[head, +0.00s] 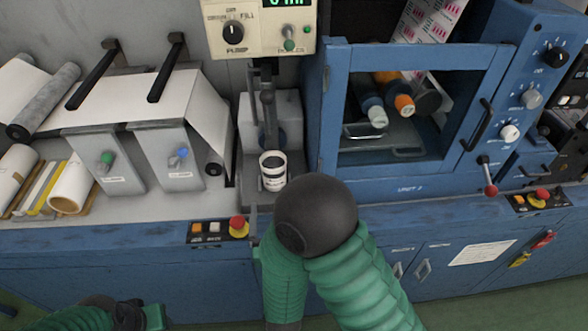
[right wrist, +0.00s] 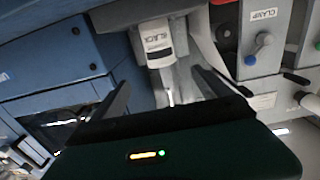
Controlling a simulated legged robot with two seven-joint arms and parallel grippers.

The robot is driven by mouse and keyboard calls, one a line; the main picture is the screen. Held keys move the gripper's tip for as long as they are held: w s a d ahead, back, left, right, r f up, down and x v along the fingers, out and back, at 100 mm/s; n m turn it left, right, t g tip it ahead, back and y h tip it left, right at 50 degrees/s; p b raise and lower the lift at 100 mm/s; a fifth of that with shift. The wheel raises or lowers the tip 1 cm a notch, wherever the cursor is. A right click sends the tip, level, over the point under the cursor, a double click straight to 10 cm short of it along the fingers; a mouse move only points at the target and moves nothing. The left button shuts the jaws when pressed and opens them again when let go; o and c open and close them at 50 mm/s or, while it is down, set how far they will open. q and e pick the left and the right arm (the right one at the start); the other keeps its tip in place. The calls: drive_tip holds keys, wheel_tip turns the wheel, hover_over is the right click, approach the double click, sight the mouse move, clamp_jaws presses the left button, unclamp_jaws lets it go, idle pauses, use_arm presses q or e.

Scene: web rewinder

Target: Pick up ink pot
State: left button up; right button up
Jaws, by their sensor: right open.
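The ink pot (head: 272,171) is a small white pot with a dark label. It stands upright under the pump unit in the head view. In the right wrist view the ink pot (right wrist: 157,42) shows beyond the gap between the fingertips, and the fingers do not touch it. My right gripper (right wrist: 160,77) is open and empty, with its two dark fingers spread. In the head view the right arm's dark round joint is just in front of the pot, and its jaws do not show. Of my left arm only a part shows at the bottom left; its jaws are not seen.
The pump unit (head: 262,30) is above and behind the pot. A blue windowed cabinet (head: 330,110) is close on its right. Grey panels with knobs (head: 168,160) and paper rolls (head: 70,188) are on the left. A red button (head: 238,226) sits on the front edge.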

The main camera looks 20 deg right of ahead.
drive_tip(key=w+a+b, duration=0.1)
drive_tip(key=b, duration=0.5)
approach(273, 155)
drive_tip(key=shift+w+d, duration=0.5)
drive_tip(key=shift+w, duration=0.15)
drive_tip(key=shift+w+a, duration=0.1)
drive_tip(key=shift+w, duration=0.3)
drive_tip(key=x, duration=0.4)
drive_tip(key=shift+w+a, duration=0.3)
drive_tip(key=shift+w, duration=0.1)
drive_tip(key=shift+w+d+f, duration=0.1)
drive_tip(key=shift+w+d, duration=0.05)
drive_tip(key=shift+d, duration=0.4)
drive_tip(key=shift+c, duration=1.6)
drive_tip(key=shift+a, duration=0.4)
drive_tip(key=c, duration=1)
drive_tip(key=shift+d, duration=0.1)
drive_tip(key=c, duration=0.4)
drive_tip(key=shift+d, duration=0.1)
drive_tip(key=shift+c, duration=0.8)
use_arm(q)
wheel_tip(273, 155, down, 6)
drive_tip(key=a, duration=0.1)
drive_tip(key=shift+s, duration=0.25)
